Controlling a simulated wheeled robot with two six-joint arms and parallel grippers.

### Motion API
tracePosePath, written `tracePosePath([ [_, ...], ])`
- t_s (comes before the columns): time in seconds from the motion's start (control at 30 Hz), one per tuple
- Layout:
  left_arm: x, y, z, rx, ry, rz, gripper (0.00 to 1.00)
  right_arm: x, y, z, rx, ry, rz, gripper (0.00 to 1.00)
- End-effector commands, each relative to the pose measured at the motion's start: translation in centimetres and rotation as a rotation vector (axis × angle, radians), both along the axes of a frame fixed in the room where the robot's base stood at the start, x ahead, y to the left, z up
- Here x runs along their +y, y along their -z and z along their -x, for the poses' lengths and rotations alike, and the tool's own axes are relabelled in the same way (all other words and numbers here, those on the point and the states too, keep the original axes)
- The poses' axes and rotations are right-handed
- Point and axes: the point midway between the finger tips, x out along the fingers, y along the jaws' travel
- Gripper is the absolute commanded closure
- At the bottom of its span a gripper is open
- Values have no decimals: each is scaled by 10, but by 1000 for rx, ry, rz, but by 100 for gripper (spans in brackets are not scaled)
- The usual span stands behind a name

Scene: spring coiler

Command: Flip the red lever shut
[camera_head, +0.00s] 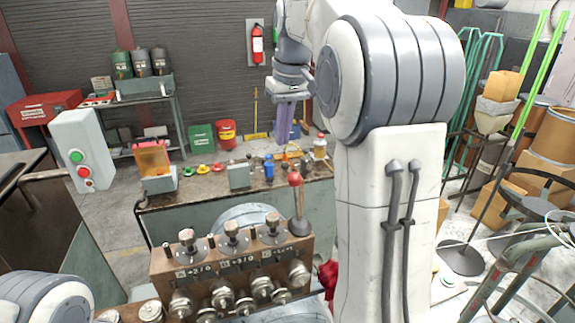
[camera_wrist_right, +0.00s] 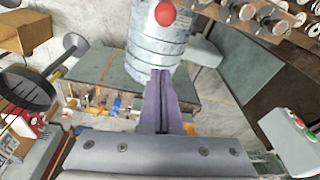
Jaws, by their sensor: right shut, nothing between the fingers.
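The red lever (camera_head: 298,203) stands nearly upright, with a round red knob on top, at the right end of the brown coiler block. Its dark round base sits on the block's top. In the right wrist view its red knob (camera_wrist_right: 165,13) shows at the top, in front of a grey ribbed cylinder. My right gripper (camera_head: 284,138) points down beyond the lever, with its purple fingers shut and empty. In the right wrist view the fingertips (camera_wrist_right: 160,72) are together, apart from the knob. My left gripper is out of view; only part of my left arm shows at lower left.
The coiler block (camera_head: 215,262) carries several metal knobs on its top and front. Behind it, a bench (camera_head: 195,200) holds bottles, coloured buttons and small boxes. A control box (camera_head: 82,150) with green and red buttons stands at left. My right arm hides the area right of the lever.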

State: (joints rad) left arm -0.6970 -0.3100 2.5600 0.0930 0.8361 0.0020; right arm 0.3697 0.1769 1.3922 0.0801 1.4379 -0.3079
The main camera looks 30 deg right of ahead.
Motion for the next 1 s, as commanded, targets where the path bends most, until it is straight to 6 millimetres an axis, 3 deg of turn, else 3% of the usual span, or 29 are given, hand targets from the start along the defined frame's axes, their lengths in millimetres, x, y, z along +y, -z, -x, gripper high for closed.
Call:
tracePosePath([
  [0.33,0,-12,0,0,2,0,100,2,73,-10,6,-1,-2,100],
  [0.63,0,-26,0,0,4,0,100,4,66,24,0,1,0,100],
  [1.0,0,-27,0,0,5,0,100,4,66,28,0,0,0,100],
])
